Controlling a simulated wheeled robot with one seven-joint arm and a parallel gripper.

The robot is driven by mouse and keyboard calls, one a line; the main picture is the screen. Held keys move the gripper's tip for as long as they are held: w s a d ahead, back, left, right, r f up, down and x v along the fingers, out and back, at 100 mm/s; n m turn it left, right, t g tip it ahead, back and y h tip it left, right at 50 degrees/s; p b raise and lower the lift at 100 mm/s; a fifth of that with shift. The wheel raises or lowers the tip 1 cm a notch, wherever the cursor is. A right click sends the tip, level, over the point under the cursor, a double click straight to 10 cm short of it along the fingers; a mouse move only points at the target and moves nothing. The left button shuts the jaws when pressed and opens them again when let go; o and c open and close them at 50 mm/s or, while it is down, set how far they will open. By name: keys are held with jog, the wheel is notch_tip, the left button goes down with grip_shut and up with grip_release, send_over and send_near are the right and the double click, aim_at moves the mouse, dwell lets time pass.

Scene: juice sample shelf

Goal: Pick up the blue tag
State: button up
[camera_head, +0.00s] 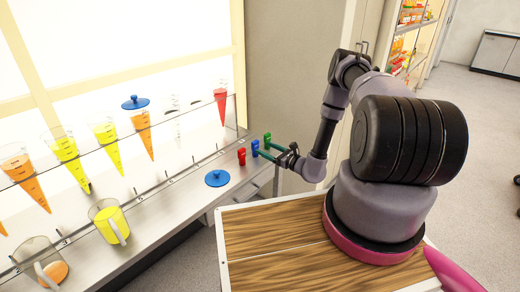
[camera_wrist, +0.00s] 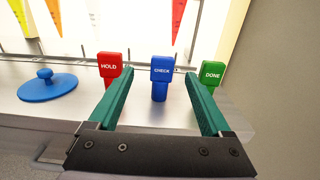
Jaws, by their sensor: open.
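The blue tag (camera_wrist: 161,76), marked CHECK, stands upright on the shelf ledge between a red tag (camera_wrist: 109,67) marked HOLD and a green tag (camera_wrist: 211,73) marked DONE. My gripper (camera_wrist: 160,88) is open and empty, with one green finger to each side of the blue tag in the wrist view. The blue tag is beyond or between the fingertips; I cannot tell which. In the head view the blue tag (camera_head: 255,147) is near the end of my gripper (camera_head: 269,149), at the right end of the ledge.
The red and green tags stand close beside the fingers. A blue lid (camera_wrist: 47,86) lies on the ledge to the left. In the head view, several juice cones hang in a rack, and a yellow jug (camera_head: 109,222) and a clear jug (camera_head: 42,262) stand further left.

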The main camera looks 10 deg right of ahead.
aim_at(254, 142)
jog(key=x, duration=1)
jog(key=shift+w+f, duration=0.1)
jog(key=shift+w, duration=0.25)
grip_shut()
